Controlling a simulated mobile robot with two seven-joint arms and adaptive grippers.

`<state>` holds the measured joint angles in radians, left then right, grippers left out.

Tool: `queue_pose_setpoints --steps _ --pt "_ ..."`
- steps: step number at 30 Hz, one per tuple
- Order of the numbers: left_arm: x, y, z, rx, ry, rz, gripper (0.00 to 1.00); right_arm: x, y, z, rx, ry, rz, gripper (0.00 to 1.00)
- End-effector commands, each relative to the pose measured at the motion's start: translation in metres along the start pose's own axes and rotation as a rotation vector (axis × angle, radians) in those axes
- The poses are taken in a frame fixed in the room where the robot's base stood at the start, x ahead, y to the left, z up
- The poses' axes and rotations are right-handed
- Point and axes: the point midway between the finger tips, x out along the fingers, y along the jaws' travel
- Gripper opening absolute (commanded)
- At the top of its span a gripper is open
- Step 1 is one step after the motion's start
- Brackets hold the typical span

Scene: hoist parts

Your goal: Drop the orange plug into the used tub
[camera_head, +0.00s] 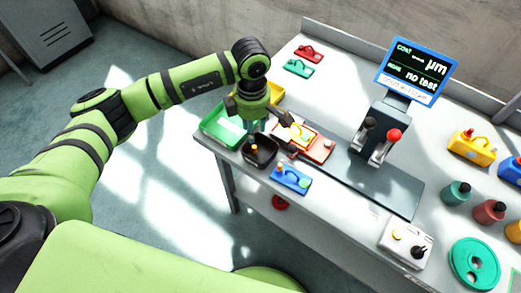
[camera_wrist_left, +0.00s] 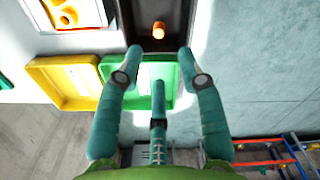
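The orange plug (camera_head: 254,148) shows small inside the black tub (camera_head: 262,162) near the table's front left edge. In the left wrist view the orange plug (camera_wrist_left: 158,30) appears against the dark inside of the tub (camera_wrist_left: 136,12), between and beyond my fingertips. I take this black tub for the used tub; no label is readable. My left gripper (camera_head: 262,124) is just above and behind the tub, pointing down. In the left wrist view my left gripper (camera_wrist_left: 159,54) has its fingers spread with nothing between them. My right gripper is not in view.
A green tray (camera_head: 214,133) stands left of the tub, with a yellow tray (camera_wrist_left: 62,85) beside it. A red tray (camera_head: 318,153) and a blue part (camera_head: 291,179) lie to the right. A gauge stand with a screen (camera_head: 417,71) stands further right.

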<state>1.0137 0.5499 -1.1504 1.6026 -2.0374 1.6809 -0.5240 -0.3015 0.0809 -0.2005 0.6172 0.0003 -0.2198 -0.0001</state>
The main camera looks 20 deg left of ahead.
Motion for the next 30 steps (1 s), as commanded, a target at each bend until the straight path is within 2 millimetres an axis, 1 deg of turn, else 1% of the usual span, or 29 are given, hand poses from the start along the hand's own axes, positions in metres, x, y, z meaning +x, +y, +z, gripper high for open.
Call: queue_pose_setpoints --steps 2,5,12,15,18,21,24,30 --pt "-0.007 0.001 0.000 0.000 -0.002 0.003 0.39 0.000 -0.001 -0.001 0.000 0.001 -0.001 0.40" --pt "-0.023 0.002 0.000 0.001 -0.002 0.006 0.39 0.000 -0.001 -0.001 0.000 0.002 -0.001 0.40" --pt "-0.075 0.002 0.000 0.000 -0.001 0.006 0.39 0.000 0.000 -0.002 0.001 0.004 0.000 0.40" --pt "-0.093 0.001 0.000 0.000 -0.001 0.005 0.39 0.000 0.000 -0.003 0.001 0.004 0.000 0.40" --pt "-0.107 0.001 0.000 0.000 -0.001 0.003 0.39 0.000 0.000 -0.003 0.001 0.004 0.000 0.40" --pt "-0.115 0.000 0.000 0.000 -0.001 0.002 0.39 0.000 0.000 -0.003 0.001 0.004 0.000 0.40" --pt "-0.119 0.000 0.000 0.001 -0.001 0.001 0.39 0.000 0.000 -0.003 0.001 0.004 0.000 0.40" --pt "-0.119 0.000 0.000 0.000 0.000 0.001 0.39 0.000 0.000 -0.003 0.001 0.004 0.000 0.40"
